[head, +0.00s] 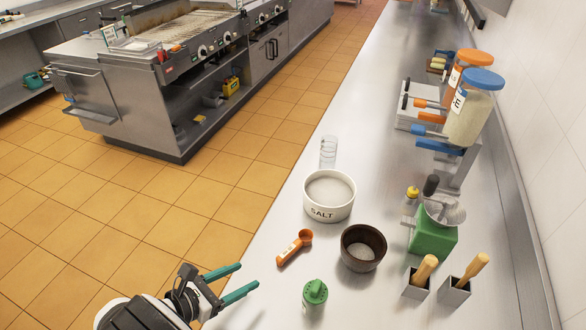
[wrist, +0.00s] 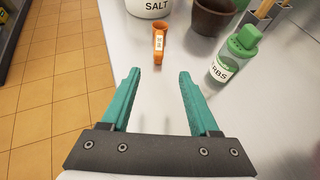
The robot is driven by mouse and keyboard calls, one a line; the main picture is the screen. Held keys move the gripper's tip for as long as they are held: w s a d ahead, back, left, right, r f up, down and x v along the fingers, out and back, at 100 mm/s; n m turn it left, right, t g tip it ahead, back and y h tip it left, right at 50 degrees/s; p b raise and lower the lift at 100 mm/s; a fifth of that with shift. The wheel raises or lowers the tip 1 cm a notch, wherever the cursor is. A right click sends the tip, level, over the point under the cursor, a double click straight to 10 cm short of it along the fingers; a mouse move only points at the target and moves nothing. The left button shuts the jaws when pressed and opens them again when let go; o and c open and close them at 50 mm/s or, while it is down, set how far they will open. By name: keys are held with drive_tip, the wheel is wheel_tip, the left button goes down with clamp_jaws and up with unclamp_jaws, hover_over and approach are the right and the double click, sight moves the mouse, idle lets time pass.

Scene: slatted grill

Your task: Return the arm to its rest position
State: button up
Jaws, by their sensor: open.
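My gripper (head: 240,281) is open and empty at the lower left of the head view, by the left edge of the steel counter (head: 262,250). Its two teal fingers are spread apart, and they also show in the wrist view (wrist: 158,85). An orange measuring scoop (head: 293,248) lies on the counter ahead of the gripper, apart from the fingers. It also shows beyond the fingertips in the wrist view (wrist: 159,42). A green-capped herb shaker (head: 315,293) stands to the right of the gripper.
A white salt bowl (head: 329,208) and a dark bowl (head: 350,262) with white contents stand beyond the scoop. Metal holders (head: 416,286) with wooden-handled tools stand at the right. Dispensers (head: 470,115) line the wall. Open tiled floor (head: 150,220) lies left of the counter.

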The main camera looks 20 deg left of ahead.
drive_tip(key=w+d+r+m+g, duration=0.2)
drive_tip(key=d+r+m+g, duration=0.2)
drive_tip(key=d+r+m, duration=0.5)
drive_tip(key=w+d+r+m+g, duration=0.2)
drive_tip(key=d+r+m+g, duration=0.2)
drive_tip(key=d+m, duration=0.55)
drive_tip(key=s+d+r+m+t+y, duration=0.2)
drive_tip(key=s+d+r+m+y, duration=0.3)
drive_tip(key=m, duration=0.3)
drive_tip(key=s+d+r+m+t+y, duration=0.1)
drive_tip(key=s+d+r+m+y, duration=0.15)
drive_tip(key=d+r+m, duration=0.4)
drive_tip(key=s+f+m+g, duration=0.4)
drive_tip(key=s+f+g, duration=0.2)
drive_tip(key=s+f, duration=0.3)
drive_tip(key=shift+s+d+f+g+h, duration=0.15)
drive_tip(key=shift+s+d+g+h, duration=0.25)
drive_tip(key=shift+s, duration=0.3)
